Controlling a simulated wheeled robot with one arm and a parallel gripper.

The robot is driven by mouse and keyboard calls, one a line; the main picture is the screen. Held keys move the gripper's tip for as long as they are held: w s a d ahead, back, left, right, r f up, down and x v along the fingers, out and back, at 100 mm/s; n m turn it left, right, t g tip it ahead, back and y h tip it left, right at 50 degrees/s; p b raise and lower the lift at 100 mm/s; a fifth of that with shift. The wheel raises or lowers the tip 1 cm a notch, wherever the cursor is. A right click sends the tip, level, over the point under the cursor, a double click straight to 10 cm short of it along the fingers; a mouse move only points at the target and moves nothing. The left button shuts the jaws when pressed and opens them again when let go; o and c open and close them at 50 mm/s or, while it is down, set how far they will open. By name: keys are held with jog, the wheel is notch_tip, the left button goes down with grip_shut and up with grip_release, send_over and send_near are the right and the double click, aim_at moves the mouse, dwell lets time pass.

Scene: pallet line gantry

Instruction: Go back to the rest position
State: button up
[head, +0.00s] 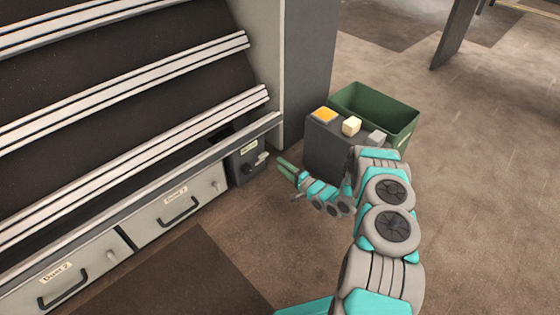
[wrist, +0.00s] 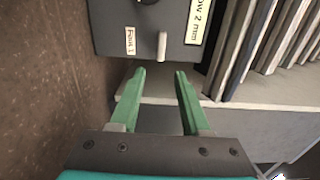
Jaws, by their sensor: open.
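My arm reaches forward from the lower right of the head view. My gripper (head: 285,167) has green fingers that point left toward a dark labelled box (head: 247,160) at the right end of the rack. In the wrist view my gripper (wrist: 160,74) is open, with nothing between its fingers. The dark box (wrist: 115,38) is just ahead of the fingertips, with a pale peg (wrist: 162,46), part of a dark round knob and white labels on its face. The fingertips look apart from the peg.
A slanted rack (head: 120,105) with pale rails fills the left, above labelled drawers (head: 180,210) with dark handles. A dark stand (head: 335,150) carries a yellow piece (head: 324,114), a cream block (head: 351,126) and a grey piece (head: 377,137). A green bin (head: 395,112) is behind.

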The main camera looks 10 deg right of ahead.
jog(key=w+d+r+n+g+h+p, duration=0.35)
jog(key=d+r+h, duration=0.35)
jog(key=r, duration=0.5)
jog(key=s+d+r+n+g+h+p, duration=0.1)
jog(key=s+d+r+g+h, duration=0.1)
jog(key=s+r, duration=0.45)
jog(key=s+d+r+n+g+h+p, duration=0.15)
jog(key=s+r, duration=0.25)
jog(key=r, duration=0.5)
jog(key=s+a+r+n+g+p, duration=0.1)
jog(key=s+a+r, duration=0.4)
jog(key=s, duration=1)
jog(key=s+a+r+n+g+y+p, duration=0.1)
jog(key=s+a+r+n+g, duration=0.2)
jog(key=s, duration=1.3)
jog(key=s+a+r+n+g+p, duration=0.2)
jog(key=s+a+r+g, duration=0.4)
jog(key=s, duration=1)
notch_tip(320, 180, up, 4)
jog(key=shift+s+a+r, duration=0.1)
jog(key=shift+s+a, duration=0.15)
jog(key=shift+a, duration=0.85)
